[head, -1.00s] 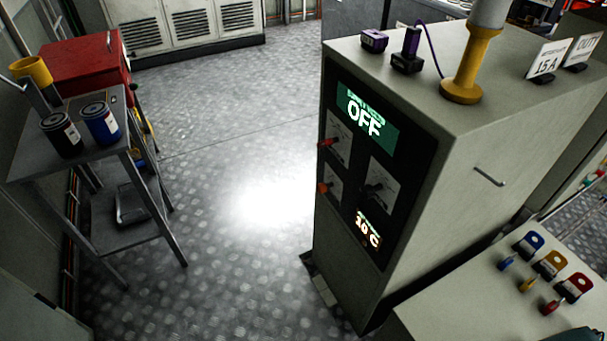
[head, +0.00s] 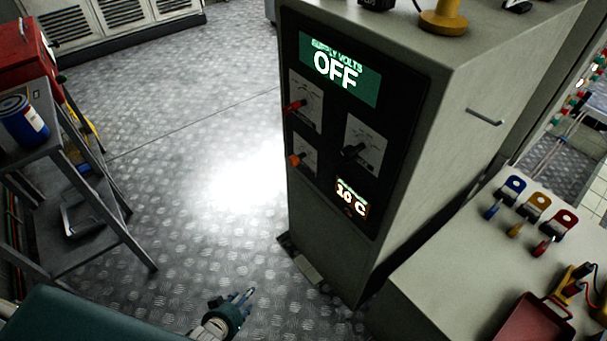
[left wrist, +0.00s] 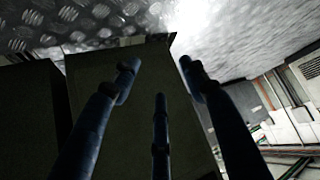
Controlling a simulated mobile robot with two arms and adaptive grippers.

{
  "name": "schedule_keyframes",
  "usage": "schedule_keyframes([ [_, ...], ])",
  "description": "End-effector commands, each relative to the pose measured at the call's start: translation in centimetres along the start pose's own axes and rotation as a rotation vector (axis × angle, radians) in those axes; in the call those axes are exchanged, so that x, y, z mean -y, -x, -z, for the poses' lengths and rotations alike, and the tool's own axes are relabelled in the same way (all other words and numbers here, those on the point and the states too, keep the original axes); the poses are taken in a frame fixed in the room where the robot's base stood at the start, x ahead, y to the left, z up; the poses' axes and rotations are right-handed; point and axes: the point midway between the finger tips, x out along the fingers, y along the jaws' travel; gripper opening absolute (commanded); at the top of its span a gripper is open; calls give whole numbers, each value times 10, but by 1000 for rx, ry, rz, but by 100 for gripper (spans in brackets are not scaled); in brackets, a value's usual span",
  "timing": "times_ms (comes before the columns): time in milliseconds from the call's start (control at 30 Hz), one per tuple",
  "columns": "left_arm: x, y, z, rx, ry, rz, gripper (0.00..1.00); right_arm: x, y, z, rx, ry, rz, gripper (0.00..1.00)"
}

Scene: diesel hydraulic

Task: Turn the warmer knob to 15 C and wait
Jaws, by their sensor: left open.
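The grey cabinet's dark control panel (head: 395,120) faces me in the head view. Its upper screen (head: 340,68) reads OFF. A small display (head: 351,198) low on the panel reads 10 C. Which knob is the warmer knob I cannot tell. My left gripper (head: 243,295) is low at the bottom, over the floor and apart from the panel. Its fingers are spread and empty in the left wrist view (left wrist: 160,85). My right gripper is not in view.
A worktop (head: 450,265) at the right carries blue, yellow and red tags and a red tray (head: 535,318). A stepladder (head: 100,215) with a blue can (head: 22,122) and a red toolbox (head: 22,52) stands at the left. The floor between is clear.

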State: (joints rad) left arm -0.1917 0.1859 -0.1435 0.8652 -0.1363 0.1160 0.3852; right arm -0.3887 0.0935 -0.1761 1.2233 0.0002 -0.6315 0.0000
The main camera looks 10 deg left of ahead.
Motion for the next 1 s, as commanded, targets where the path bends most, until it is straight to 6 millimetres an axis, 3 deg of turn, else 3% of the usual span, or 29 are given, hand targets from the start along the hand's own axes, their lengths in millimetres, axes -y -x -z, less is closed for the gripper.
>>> schedule_keyframes([
  [33, 7, -28, 34, -115, 24, -18, 44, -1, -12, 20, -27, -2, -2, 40],
  [167, 12, -46, 145, -400, 90, -110, 44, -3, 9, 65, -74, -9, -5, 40],
  [200, 11, -45, 178, -483, 105, -148, 44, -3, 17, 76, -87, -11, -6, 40],
  [300, 4, -31, 250, -673, 129, -265, 44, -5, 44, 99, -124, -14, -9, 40],
  [400, -7, -6, 305, -826, 135, -396, 44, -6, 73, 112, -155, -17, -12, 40],
  [500, -20, 22, 342, -934, 125, -521, 44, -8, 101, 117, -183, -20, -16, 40],
  [700, -38, 62, 375, -1035, 95, -681, 44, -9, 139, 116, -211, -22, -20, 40],
  [833, -44, 71, 386, -1053, 88, -716, 44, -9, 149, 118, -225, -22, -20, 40],
  [1000, -56, 66, 406, -1055, 89, -718, 44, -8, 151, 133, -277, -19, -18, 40],
])
